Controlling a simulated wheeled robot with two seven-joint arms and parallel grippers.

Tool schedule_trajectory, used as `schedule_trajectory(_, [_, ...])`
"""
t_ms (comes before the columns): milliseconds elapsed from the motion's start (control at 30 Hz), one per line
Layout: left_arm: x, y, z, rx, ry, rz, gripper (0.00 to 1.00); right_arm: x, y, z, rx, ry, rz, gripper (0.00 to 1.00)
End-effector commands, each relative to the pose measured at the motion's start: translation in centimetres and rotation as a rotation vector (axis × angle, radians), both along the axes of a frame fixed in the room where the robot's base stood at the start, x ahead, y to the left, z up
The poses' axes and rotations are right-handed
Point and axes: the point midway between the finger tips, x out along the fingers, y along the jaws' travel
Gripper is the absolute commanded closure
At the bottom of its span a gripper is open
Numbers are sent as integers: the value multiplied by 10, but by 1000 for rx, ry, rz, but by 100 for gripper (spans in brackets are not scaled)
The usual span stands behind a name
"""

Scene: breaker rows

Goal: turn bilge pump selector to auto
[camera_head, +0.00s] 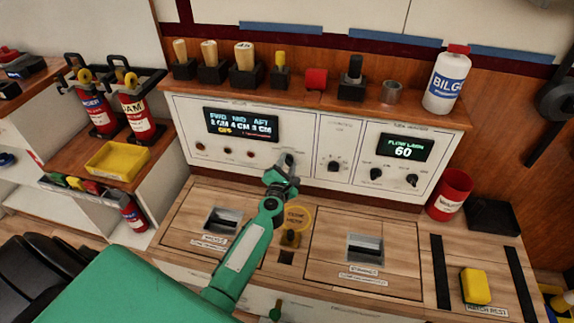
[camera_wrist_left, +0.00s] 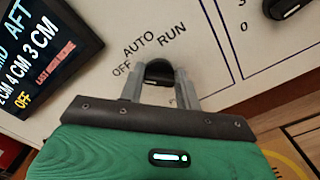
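The bilge pump selector (camera_wrist_left: 158,72) is a black knob on the white panel in the left wrist view. The labels OFF, AUTO and RUN are printed in an arc beyond it. My left gripper (camera_head: 284,163) reaches the panel below the lit display (camera_head: 241,124) and hides the selector in the head view. In the left wrist view its two grey fingers (camera_wrist_left: 160,80) stand on either side of the knob. Whether they press on it cannot be told. The knob's pointer direction is partly hidden. The display shows a yellow OFF. My right gripper is not in view.
Another knob (camera_head: 334,166) sits close right of the gripper, and a flow alarm display (camera_head: 405,147) is farther right. Handles and a white bottle (camera_head: 446,80) stand on the shelf above. The wooden counter (camera_head: 328,212) below has recessed latches. A red cup (camera_head: 450,196) stands at right.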

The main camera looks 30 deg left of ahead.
Motion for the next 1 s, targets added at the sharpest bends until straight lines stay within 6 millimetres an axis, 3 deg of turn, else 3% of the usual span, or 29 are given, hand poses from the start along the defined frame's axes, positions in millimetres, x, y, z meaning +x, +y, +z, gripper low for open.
schedule_trajectory(400, [0, -1, 1, 102, 28, -1, 89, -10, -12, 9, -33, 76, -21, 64])
schedule_trajectory(1000, [0, -2, -2, 565, 149, -1, 89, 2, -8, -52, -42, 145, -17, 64])
